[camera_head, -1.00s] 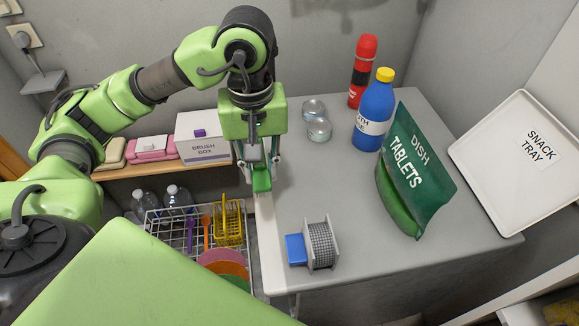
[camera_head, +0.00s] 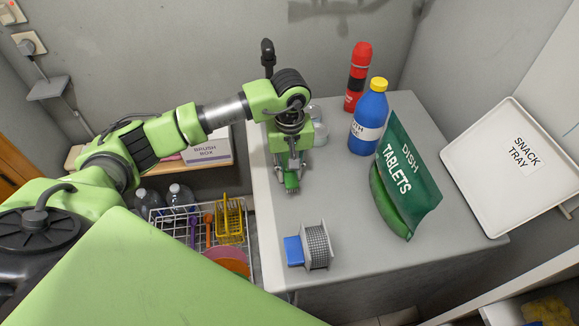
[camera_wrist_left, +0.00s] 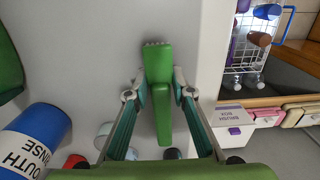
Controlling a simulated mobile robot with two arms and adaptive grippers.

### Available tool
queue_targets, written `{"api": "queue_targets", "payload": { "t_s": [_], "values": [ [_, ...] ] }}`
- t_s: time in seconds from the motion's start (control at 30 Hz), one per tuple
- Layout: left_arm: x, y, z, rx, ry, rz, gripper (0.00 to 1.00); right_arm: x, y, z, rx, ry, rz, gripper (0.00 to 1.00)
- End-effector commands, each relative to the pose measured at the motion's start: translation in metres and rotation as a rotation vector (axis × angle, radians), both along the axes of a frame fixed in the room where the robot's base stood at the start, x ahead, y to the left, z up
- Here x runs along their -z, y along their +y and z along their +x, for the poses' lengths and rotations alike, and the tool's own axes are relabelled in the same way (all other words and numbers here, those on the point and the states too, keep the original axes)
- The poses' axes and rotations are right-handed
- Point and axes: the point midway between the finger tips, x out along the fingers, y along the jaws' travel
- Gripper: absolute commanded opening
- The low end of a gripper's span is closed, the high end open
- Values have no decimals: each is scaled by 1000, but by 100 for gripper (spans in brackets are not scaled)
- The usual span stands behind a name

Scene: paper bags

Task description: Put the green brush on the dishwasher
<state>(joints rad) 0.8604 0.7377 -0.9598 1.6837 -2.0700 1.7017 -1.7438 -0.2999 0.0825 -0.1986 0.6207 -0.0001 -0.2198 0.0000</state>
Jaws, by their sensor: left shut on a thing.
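The green brush (camera_wrist_left: 161,90) is held between the fingers of my left gripper (camera_head: 290,178). In the wrist view the fingers press on both sides of it, and its bristle end points away from the palm. In the head view the brush (camera_head: 291,186) shows as a small green piece below the fingertips, above the left part of the grey dishwasher top (camera_head: 350,215). I cannot tell whether it touches that surface. My right gripper is not in view.
On the dishwasher top stand a blue mouth rinse bottle (camera_head: 369,122), a red bottle (camera_head: 358,78), a dish tablets bag (camera_head: 407,175), glasses (camera_head: 318,133) and a grey-blue roll (camera_head: 316,246). A snack tray (camera_head: 480,185) is at right. The brush box (camera_head: 208,150) and a dish rack (camera_head: 190,225) are left.

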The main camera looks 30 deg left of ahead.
Motion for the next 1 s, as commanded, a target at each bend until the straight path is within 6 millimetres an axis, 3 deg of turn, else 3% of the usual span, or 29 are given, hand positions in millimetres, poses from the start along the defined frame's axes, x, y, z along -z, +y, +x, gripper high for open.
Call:
{"api": "queue_targets", "payload": {
  "t_s": [0.37,0.4,0.47,0.83,0.9,1.0],
  "values": [
    [6,0,1,-1,-3,0,0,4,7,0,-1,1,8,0],
    [6,0,1,-1,-3,0,25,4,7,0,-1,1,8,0],
    [5,0,1,-1,-3,0,39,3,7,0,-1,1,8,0],
    [3,0,1,-1,-2,-1,39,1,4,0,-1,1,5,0],
    [-1,0,0,-1,-2,-1,39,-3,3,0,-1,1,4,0],
    [-12,0,2,0,-7,-1,39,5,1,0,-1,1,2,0]
  ]
}}
